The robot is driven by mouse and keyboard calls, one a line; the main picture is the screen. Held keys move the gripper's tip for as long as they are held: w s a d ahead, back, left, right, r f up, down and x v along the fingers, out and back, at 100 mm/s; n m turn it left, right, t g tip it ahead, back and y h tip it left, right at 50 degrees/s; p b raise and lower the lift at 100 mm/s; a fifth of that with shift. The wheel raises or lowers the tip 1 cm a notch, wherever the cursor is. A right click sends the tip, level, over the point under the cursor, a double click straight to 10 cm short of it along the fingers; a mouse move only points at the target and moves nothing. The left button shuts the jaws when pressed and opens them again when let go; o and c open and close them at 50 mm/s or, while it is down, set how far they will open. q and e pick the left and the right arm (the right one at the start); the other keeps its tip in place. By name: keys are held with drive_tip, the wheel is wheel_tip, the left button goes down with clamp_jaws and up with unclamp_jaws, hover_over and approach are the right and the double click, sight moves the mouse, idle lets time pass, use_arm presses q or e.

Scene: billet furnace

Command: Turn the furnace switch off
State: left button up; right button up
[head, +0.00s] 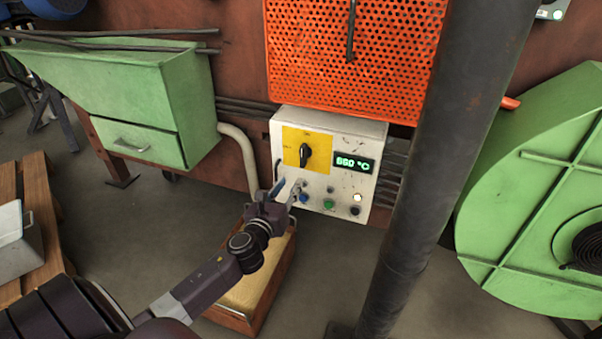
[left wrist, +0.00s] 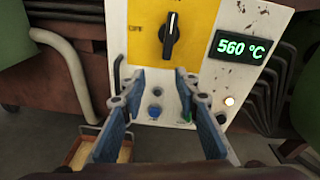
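The furnace switch (head: 305,154) is a black rotary knob on a yellow plate of the white control box (head: 343,130). In the left wrist view the knob (left wrist: 170,35) has its white mark pointing up, and "OFF" is lettered to its left. A green display (head: 353,163) reads about 560 °C. My left gripper (head: 284,187) is just below and in front of the knob. In the left wrist view its two blue-padded fingers (left wrist: 158,85) are apart with nothing between them, below the knob and not touching it. My right gripper is not in view.
Small buttons and a lit white lamp (head: 357,198) sit low on the box. An orange perforated panel (head: 355,55) is above it. A dark pillar (head: 440,150) stands close on the right. A wooden crate (head: 262,290) is below my left arm.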

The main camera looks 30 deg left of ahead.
sight(302, 156)
use_arm(q)
drive_tip(key=shift+w+a+r+m+t+b, duration=0.35)
drive_tip(key=shift+w+r, duration=0.4)
drive_tip(key=shift+w, duration=0.65)
drive_tip(key=shift+w+r+m+t+b, duration=0.15)
drive_tip(key=shift+w+r+m, duration=0.3)
drive_tip(key=shift+w+r, duration=0.65)
drive_tip(key=shift+w+a+r+m+t+b, duration=0.1)
drive_tip(key=shift+w+a+r+m+b, duration=0.25)
drive_tip(key=shift+w, duration=1.35)
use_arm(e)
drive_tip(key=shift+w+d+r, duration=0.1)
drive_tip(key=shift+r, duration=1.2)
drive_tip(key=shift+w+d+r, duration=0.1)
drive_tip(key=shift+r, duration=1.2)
use_arm(q)
drive_tip(key=shift+d+r, duration=0.1)
drive_tip(key=shift+d, duration=0.05)
clamp_jaws()
